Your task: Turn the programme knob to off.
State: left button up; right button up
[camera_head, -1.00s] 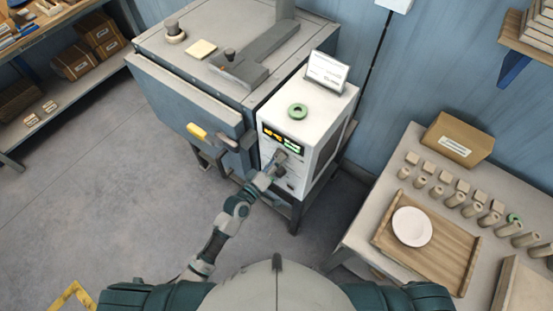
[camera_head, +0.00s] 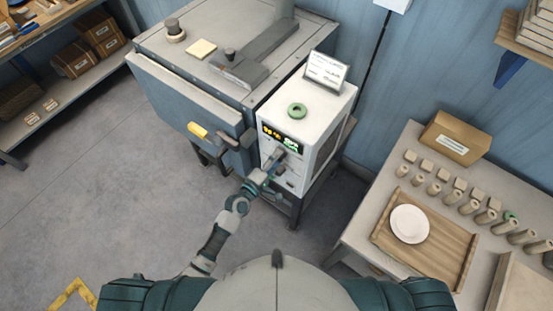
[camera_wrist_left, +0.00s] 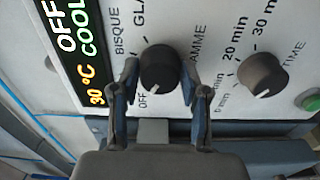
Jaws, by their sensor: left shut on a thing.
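The dark round programme knob (camera_wrist_left: 160,68) shows in the left wrist view on the white control panel. Its white pointer mark faces the OFF label. The display (camera_wrist_left: 76,50) beside it reads OFF, 30 °C and COOL. My left gripper (camera_wrist_left: 160,82) has one finger on each side of the programme knob and is shut on it. In the head view my left gripper (camera_head: 272,170) is at the front of the white control box (camera_head: 325,125), below its lit display (camera_head: 281,137), and covers the knob there. My right gripper is not in view.
The time knob (camera_wrist_left: 263,75) and a green button (camera_wrist_left: 312,103) are right of the programme knob. The grey kiln (camera_head: 225,60) has a yellow-gripped handle (camera_head: 198,130). A table at right holds a wooden tray (camera_head: 450,245) with a white plate (camera_head: 410,223). Open floor lies left.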

pick_arm(q)
jog(key=shift+w, duration=0.1)
jog(key=o, duration=1)
jog(key=shift+o, duration=0.8)
jog(key=shift+w+f, duration=0.1)
jog(key=v, duration=1.2)
